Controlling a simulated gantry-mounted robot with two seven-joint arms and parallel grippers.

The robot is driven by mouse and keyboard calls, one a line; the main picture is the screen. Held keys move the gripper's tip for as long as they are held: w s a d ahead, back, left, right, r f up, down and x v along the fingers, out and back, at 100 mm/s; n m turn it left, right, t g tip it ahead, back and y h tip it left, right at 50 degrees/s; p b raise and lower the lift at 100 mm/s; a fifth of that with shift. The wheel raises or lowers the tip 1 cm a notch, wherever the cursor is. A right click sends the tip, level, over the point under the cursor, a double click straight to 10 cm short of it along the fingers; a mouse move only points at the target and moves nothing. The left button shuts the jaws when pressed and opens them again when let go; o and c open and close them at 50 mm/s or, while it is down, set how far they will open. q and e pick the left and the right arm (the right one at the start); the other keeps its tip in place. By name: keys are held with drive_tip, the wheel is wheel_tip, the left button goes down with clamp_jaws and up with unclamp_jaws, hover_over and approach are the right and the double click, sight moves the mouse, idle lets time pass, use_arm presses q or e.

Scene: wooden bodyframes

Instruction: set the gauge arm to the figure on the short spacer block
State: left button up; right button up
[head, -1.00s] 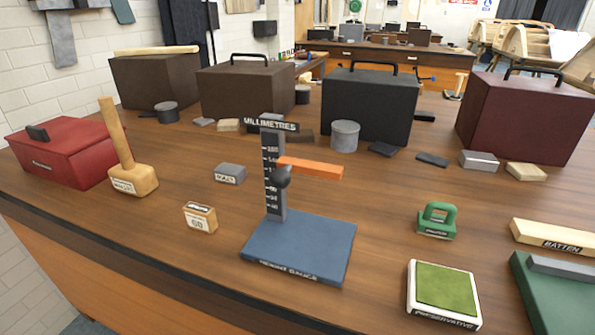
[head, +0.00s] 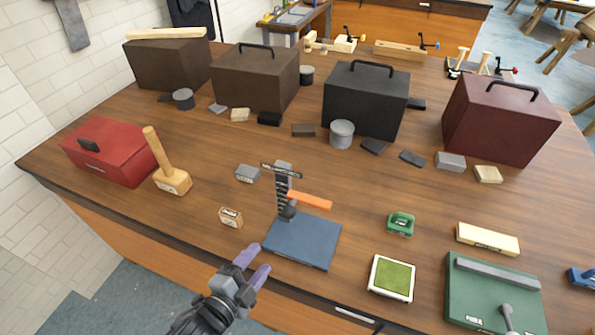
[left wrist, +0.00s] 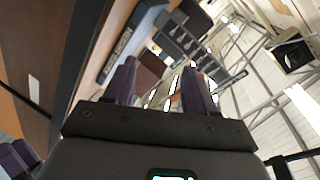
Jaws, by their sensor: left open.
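The height gauge has a blue base (head: 302,241), a dark upright scale (head: 283,187) and an orange arm (head: 309,200) pointing right, about midway up. A dark knob (head: 288,210) sits at the post by the arm. The short wooden spacer block (head: 231,217) stands left of the base; its figure looks like 60 in the earlier head frame. My left gripper (head: 254,265) is open and empty, at the table's front edge, just left of and nearer than the base. The left wrist view shows its fingers (left wrist: 160,88) and the lettered base edge (left wrist: 118,52). Purple finger-like shapes there may be my right gripper (left wrist: 20,157).
A grey block (head: 247,173) and a mallet (head: 172,178) stand left of the gauge, with a red box (head: 110,152) beyond. Several cases stand behind.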

use_arm(q)
wheel_tip(320, 180, up, 8)
drive_tip(key=w+d+m+h+p, duration=0.2)
drive_tip(key=w+m+h+p, duration=0.15)
drive_tip(key=m, duration=0.35)
drive_tip(key=w+d+m+h, duration=0.1)
drive_tip(key=w+d+h, duration=0.1)
drive_tip(key=w+d, duration=0.5)
drive_tip(key=shift+d+r+m+g, duration=0.3)
drive_tip(key=shift+r+m, duration=0.1)
drive_tip(key=shift+r, duration=0.05)
drive_tip(key=shift+c, duration=0.5)
clamp_jaws()
